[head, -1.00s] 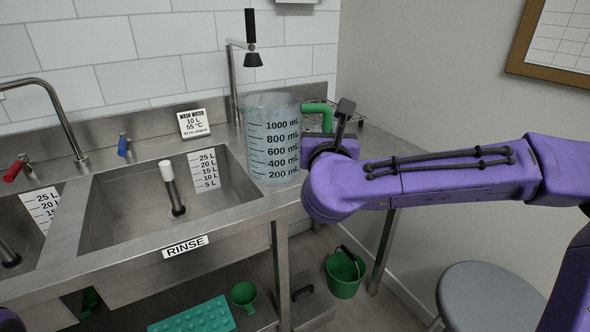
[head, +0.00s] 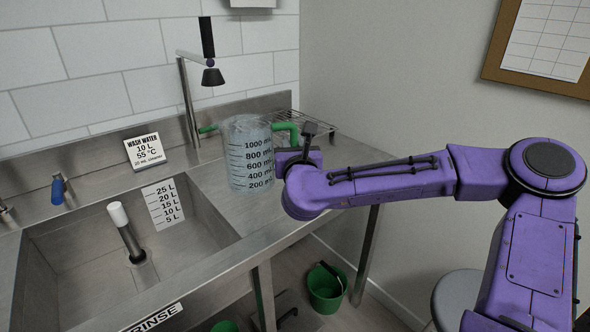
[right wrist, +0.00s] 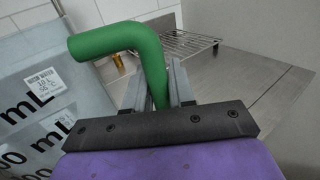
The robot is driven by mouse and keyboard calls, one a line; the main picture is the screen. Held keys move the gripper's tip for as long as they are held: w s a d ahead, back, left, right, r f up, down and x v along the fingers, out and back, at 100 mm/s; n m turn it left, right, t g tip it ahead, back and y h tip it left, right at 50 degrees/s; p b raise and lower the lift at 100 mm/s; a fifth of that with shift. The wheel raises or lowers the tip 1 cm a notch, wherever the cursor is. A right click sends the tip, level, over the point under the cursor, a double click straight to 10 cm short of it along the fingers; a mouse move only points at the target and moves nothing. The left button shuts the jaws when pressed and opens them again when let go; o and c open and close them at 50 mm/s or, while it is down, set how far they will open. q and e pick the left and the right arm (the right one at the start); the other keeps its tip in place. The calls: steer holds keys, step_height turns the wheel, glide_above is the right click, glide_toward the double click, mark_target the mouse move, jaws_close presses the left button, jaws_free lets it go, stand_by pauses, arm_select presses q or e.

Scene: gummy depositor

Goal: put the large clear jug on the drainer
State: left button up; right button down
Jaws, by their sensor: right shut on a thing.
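The large clear jug (head: 248,160), with black volume marks, is above or on the steel counter to the right of the rinse sink. I cannot tell if its base touches. It looks about upright. My right gripper (head: 291,152) is shut on its green handle (head: 284,128) at the jug's right side. In the right wrist view the green handle (right wrist: 150,55) runs down between the fingers, and the jug wall (right wrist: 40,100) fills the left. The drainer (head: 318,122), a wire rack, is just behind and right of the jug; it also shows in the right wrist view (right wrist: 180,42). My left gripper is out of view.
The rinse sink (head: 85,255) is at the left, with a white-topped standpipe (head: 125,230). A tap (head: 188,95) and a wash water sign (head: 145,150) stand behind. A small green object (head: 208,128) is left of the jug. A green bucket (head: 325,288) is on the floor.

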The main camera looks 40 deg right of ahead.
steer(key=w+d+f, duration=0.1)
steer(key=f, duration=0.2)
steer(key=w+d+f, duration=0.1)
steer(key=d+f, duration=0.1)
steer(key=f, duration=0.1)
steer(key=d+f, duration=0.2)
steer(key=f, duration=0.1)
steer(key=shift+w+d+f, duration=0.15)
steer(key=shift+w+f, duration=0.2)
steer(key=shift+w, duration=0.05)
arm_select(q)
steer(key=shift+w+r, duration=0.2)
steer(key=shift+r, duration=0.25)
arm_select(e)
steer(key=shift+r, duration=0.1)
steer(key=shift+s, duration=0.1)
steer(key=c, duration=1)
jaws_free()
steer(key=shift+f, duration=0.2)
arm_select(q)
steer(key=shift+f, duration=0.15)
arm_select(e)
steer(key=shift+o, duration=0.2)
